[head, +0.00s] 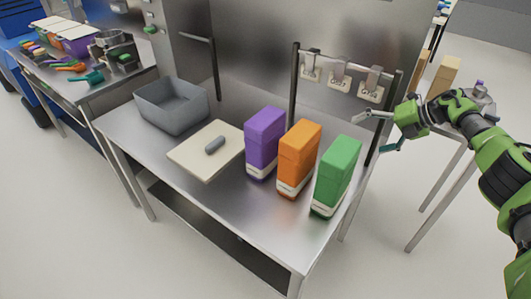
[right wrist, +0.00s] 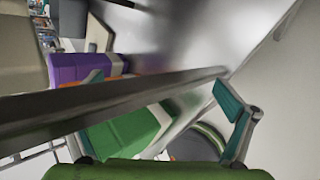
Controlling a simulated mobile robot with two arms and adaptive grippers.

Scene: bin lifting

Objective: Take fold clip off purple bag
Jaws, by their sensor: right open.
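The purple bag (head: 264,140) stands upright on the steel table, leftmost of three bags. I cannot make out a separate fold clip on it; a pale band runs around its base. In the right wrist view the purple bag (right wrist: 84,66) lies beyond a dark metal bar. My right gripper (head: 378,132) is open and empty, up at the right end of the table by the rack post, well apart from the purple bag. Its two teal-tipped fingers also show spread in the right wrist view (right wrist: 158,132). My left gripper is not in view.
The orange bag (head: 298,158) and green bag (head: 336,176) stand between the purple bag and my right gripper. A rack (head: 349,62) with hanging white-grey pieces rises behind. A grey bin (head: 172,108) and pale board (head: 190,158) with a grey cylinder (head: 215,145) lie left.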

